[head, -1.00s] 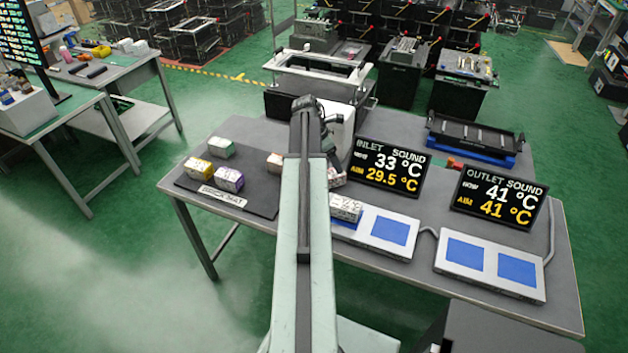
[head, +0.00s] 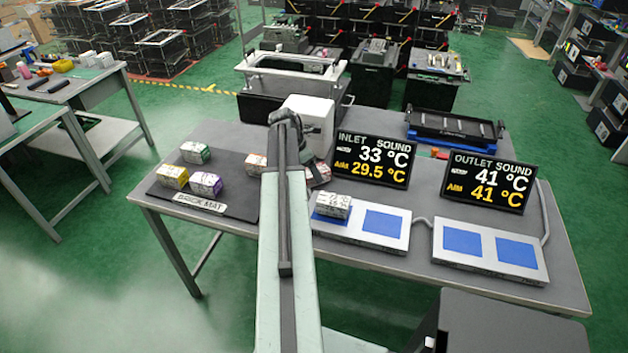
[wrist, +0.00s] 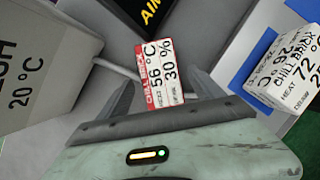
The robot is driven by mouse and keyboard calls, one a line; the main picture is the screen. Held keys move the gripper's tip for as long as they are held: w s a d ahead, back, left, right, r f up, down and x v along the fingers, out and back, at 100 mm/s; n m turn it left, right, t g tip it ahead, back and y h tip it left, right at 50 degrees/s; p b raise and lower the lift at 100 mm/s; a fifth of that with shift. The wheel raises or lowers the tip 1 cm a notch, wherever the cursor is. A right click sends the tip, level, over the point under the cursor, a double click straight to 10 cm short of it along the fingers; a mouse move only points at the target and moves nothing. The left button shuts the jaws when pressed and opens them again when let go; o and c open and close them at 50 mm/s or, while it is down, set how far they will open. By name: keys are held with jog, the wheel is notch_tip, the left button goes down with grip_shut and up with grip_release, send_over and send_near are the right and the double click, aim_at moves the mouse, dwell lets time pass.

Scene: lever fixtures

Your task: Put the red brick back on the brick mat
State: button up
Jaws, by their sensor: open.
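The red brick (wrist: 160,72), white with a red label edge and print reading 56 °C and 30 %, lies on the grey table. In the head view it (head: 318,175) shows partly, just right of my arm and at the foot of the inlet sign. My gripper (wrist: 161,84) is open, its two fingers on either side of the brick's near part; I cannot tell whether they touch it. In the head view the fingers are hidden behind my arm. The dark brick mat (head: 235,208) lies left of my arm, with green (head: 195,153), yellow (head: 173,177) and purple (head: 205,184) bricks on it.
Another brick (head: 255,163) sits by the mat's right side, partly behind my arm. A white box (head: 310,123) and the inlet sign (head: 373,160) stand close around the red brick.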

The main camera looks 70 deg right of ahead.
jog(key=b+x, duration=0.2)
jog(key=x, duration=0.2)
jog(key=shift+b, duration=0.35)
jog(key=shift+r, duration=0.15)
grip_shut()
notch_tip(320, 180, up, 10)
jog(key=p, duration=1)
jog(key=shift+r+p, duration=0.15)
jog(key=shift+p, duration=0.2)
